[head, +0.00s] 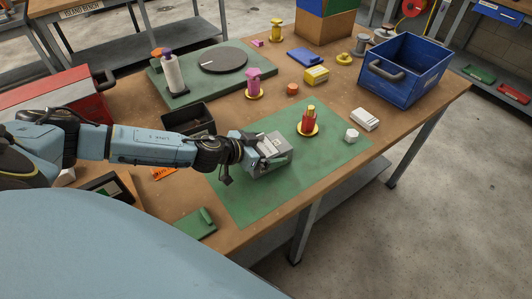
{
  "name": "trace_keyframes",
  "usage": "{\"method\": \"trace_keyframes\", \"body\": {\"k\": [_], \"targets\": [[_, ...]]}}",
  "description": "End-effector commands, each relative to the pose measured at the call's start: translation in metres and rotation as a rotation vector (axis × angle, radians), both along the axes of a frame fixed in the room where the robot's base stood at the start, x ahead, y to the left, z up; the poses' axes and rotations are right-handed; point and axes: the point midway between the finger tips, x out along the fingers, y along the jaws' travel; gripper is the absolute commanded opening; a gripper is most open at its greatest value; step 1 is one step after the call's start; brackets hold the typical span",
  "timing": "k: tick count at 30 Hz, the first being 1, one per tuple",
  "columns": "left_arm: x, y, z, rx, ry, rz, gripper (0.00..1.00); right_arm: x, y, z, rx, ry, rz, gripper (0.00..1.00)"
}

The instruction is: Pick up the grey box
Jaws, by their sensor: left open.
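The grey box (278,163) sits on the green mat (330,158), near the mat's left part, in the head view. My left gripper (268,152) reaches in from the left and is right at the box, partly covering it. Its jaws are open. I cannot tell whether the fingers touch the box. My right gripper is not in view.
A red piece on a yellow base (308,122) stands on the mat, with a white hexagonal piece (351,135) and a white box (364,119) to its right. A black tray (188,118) is behind my left wrist. A blue bin (405,75) stands at the right. The mat's front part is clear.

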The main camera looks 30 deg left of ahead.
Motion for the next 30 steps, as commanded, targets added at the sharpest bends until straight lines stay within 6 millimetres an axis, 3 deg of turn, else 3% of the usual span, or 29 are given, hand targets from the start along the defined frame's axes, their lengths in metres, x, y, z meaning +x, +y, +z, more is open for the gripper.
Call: {"method": "trace_keyframes", "body": {"k": [3, 14, 23, 30], "targets": [[0.000, 0.000, 0.000, 0.000, 0.000, 0.000, 1.00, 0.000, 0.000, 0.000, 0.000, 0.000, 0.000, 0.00], [0.000, 0.000, 0.000, 0.000, 0.000, 0.000, 0.53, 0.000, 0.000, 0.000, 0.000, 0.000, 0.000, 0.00], [0.000, 0.000, 0.007, 0.000, -0.002, 0.000, 0.52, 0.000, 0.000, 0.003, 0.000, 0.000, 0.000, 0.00], [0.001, 0.001, 0.053, 0.001, -0.005, 0.000, 0.52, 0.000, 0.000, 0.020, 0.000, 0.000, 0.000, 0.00]]}}
